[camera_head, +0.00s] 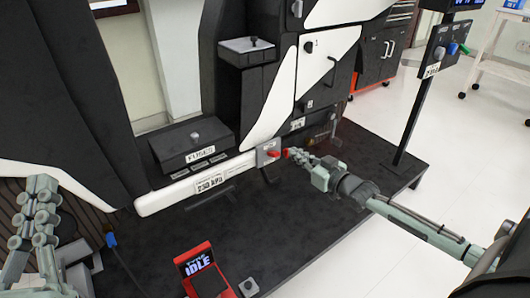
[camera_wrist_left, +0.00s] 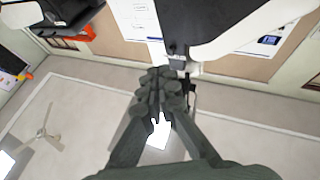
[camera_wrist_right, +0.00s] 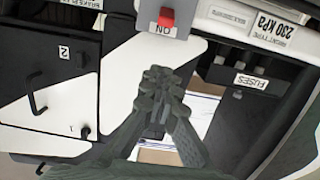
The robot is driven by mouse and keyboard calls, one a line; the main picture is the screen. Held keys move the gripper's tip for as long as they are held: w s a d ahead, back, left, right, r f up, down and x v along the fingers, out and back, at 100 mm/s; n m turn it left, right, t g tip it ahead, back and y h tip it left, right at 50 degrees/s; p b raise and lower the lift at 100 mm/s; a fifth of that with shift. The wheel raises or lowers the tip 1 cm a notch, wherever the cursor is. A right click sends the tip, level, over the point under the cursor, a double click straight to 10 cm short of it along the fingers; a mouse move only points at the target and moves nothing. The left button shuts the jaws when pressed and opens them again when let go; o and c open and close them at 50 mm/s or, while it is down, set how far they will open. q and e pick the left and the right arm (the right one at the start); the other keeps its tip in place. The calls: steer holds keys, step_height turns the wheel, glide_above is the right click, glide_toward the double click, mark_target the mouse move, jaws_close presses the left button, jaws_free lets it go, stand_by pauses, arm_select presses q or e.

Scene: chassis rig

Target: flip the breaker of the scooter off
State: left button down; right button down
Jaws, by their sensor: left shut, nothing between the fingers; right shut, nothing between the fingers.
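The scooter's breaker is a grey plate (camera_head: 266,157) with a red switch on the white lower side panel. In the right wrist view the red switch (camera_wrist_right: 166,17) stands at the top edge, with the letters ON beside it on the grey plate (camera_wrist_right: 165,30). My right gripper (camera_head: 294,154) is shut and empty, its fingertips just right of the switch in the head view. Whether they touch it, I cannot tell. My left gripper (camera_head: 38,205) is shut and empty at the far left, away from the breaker. It also shows shut in the left wrist view (camera_wrist_left: 162,78).
A black fuses box (camera_head: 192,143) sits left of the breaker. A control post (camera_head: 418,105) rises at the right. A red-and-black tool cabinet (camera_head: 380,50) stands behind.

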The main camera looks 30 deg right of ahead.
arm_select(q)
steer(key=shift+s+r, duration=0.25)
steer(key=shift+r, duration=0.05)
arm_select(e)
steer(key=shift+d+r, duration=0.1)
steer(key=shift+r, duration=0.15)
steer(key=shift+w, duration=0.15)
